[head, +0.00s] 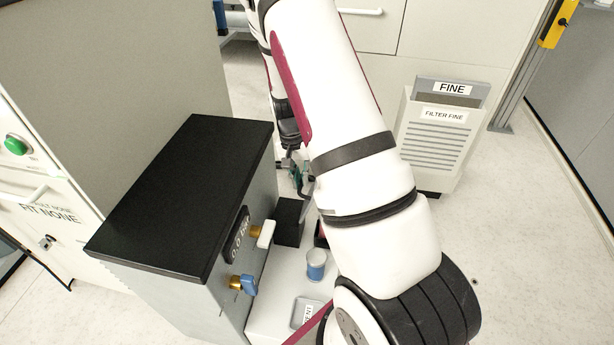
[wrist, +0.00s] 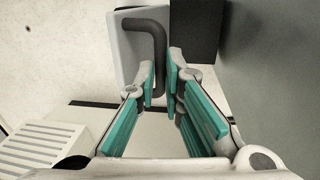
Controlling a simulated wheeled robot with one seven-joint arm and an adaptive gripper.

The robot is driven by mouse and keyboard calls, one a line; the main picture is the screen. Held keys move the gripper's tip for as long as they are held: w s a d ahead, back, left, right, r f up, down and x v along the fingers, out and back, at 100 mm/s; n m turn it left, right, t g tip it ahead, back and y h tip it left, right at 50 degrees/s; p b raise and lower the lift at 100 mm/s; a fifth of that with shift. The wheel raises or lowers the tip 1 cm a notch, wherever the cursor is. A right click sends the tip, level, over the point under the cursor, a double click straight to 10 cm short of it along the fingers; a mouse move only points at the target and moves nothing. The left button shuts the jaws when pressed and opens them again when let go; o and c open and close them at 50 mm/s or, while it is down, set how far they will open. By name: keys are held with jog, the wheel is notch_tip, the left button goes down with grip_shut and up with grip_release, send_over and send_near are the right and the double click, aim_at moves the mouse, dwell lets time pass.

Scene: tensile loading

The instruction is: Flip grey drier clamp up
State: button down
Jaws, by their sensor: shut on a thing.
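The grey drier clamp shows in the wrist view as a dark grey bent bar (wrist: 158,42), standing against a pale plate (wrist: 128,55). Its lower end runs between my fingertips. My gripper (wrist: 163,80), with teal pads, is closed around this bar. In the head view my gripper (head: 298,170) is small and partly hidden behind my white arm, beside the black-topped cabinet. A short grey piece of the clamp (head: 308,187) shows just below it. The rest of the clamp is hidden by the arm.
The black-topped cabinet (head: 190,190) stands left, with a white valve handle (head: 266,234) and a blue one (head: 249,285) on its side. A blue and grey cup (head: 316,265) stands on a low ledge. A vented "FILTER FINE" box (head: 436,145) stands right. Floor beyond is clear.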

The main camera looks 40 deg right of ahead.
jog(key=shift+w+a+f, duration=0.1)
jog(key=shift+w+a, duration=0.45)
jog(key=shift+w, duration=0.1)
jog(key=c, duration=1.7)
grip_release()
jog(key=r, duration=0.8)
jog(key=w+r, duration=0.1)
jog(key=r, duration=0.2)
jog(key=shift+a+r, duration=0.4)
